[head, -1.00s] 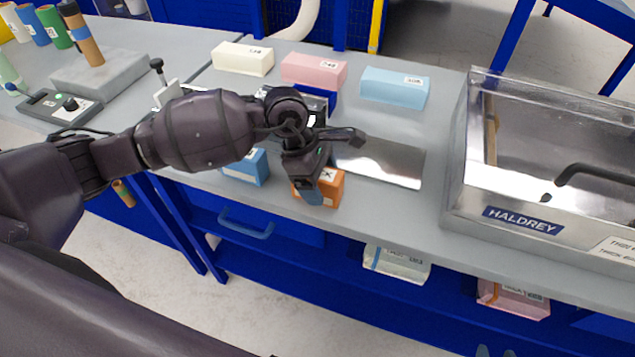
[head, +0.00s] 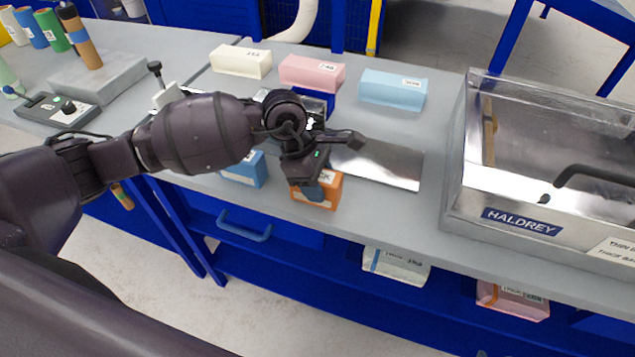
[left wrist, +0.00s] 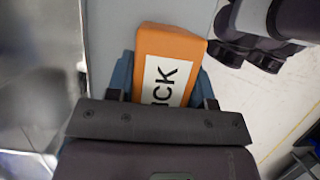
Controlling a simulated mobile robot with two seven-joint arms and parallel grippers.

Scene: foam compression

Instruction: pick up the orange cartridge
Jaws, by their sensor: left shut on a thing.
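The orange cartridge (head: 331,191) is a block with a white label, near the front edge of the grey bench in the head view. In the left wrist view the orange cartridge (left wrist: 170,42) lies between the two fingers, its label partly reading "CK". My left gripper (head: 315,187) is over it from above and shut on it. The fingers and wrist hide part of the cartridge. I cannot tell whether it touches the bench top. Only a tiny dark tip, possibly of my right gripper (head: 481,352), shows at the bottom edge.
A blue block (head: 245,170) sits close left of the cartridge. A metal plate (head: 385,163) lies to its right, and a clear-lidded HALDREY box (head: 522,220) stands farther right. White (head: 241,61), pink (head: 311,72) and light blue (head: 392,89) blocks line the back.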

